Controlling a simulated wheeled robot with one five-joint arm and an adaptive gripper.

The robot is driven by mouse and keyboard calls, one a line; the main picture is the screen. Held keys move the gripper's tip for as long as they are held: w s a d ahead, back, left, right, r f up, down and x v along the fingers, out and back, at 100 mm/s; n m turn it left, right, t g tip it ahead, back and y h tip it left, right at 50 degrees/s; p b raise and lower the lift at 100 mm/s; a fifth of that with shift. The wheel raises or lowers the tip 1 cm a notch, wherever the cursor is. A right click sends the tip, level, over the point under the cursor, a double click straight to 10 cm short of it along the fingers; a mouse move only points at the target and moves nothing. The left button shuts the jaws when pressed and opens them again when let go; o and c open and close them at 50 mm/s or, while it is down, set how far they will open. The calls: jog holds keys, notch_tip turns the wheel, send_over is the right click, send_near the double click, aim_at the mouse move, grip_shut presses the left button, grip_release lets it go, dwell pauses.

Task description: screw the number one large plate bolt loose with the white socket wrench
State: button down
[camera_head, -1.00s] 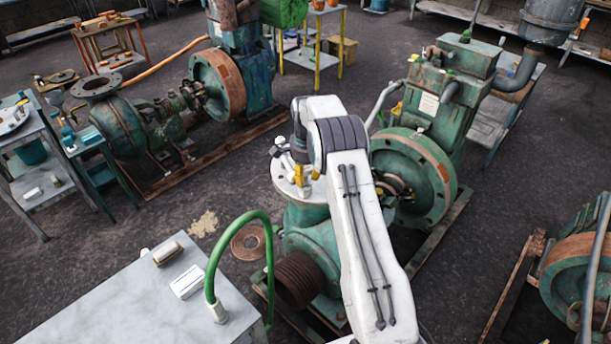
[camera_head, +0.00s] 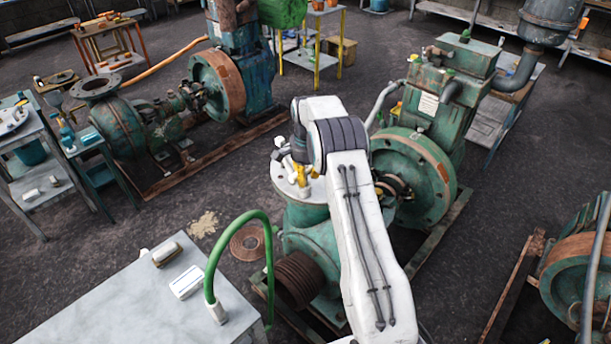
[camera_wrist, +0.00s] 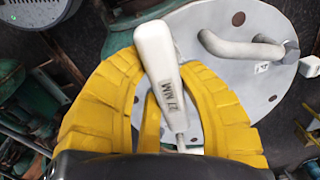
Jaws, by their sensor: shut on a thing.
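The white socket wrench (camera_wrist: 160,62) has a thick handle marked "27 MM" and a thin metal shaft in the wrist view. My gripper (camera_wrist: 162,88), with ribbed yellow fingers, is shut on the wrench handle, one finger on each side. Behind it lies the round grey large plate (camera_wrist: 225,65), with dark holes near its rim and a grey bent handle. In the head view the plate (camera_head: 313,188) sits on top of the green pump, with my gripper (camera_head: 302,177) low over it. The wrench's socket end and the number one bolt under it are hidden, so their contact cannot be told.
A grey table (camera_head: 115,300) stands at the front left, with a green hose (camera_head: 222,245) arching over its edge. A green flywheel (camera_head: 412,175) is close to the right of my arm. Dark floor lies open behind the plate.

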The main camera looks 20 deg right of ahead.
jog(key=shift+s+f+n, duration=0.25)
jog(key=shift+f+n, duration=0.1)
jog(key=shift+n, duration=0.05)
jog(key=shift+n, duration=0.6)
jog(key=shift+f+n, duration=0.15)
jog(key=shift+n, duration=0.85)
jog(key=shift+w+r, duration=0.1)
jog(key=shift+r, duration=0.1)
dwell(0.4)
jog(key=shift+w+d+r+p, duration=0.1)
jog(key=shift+r+p, duration=0.75)
jog(key=shift+r, duration=0.45)
jog(key=shift+w+r+p, duration=0.1)
jog(key=shift+r+p, duration=0.7)
jog(key=shift+r, duration=0.45)
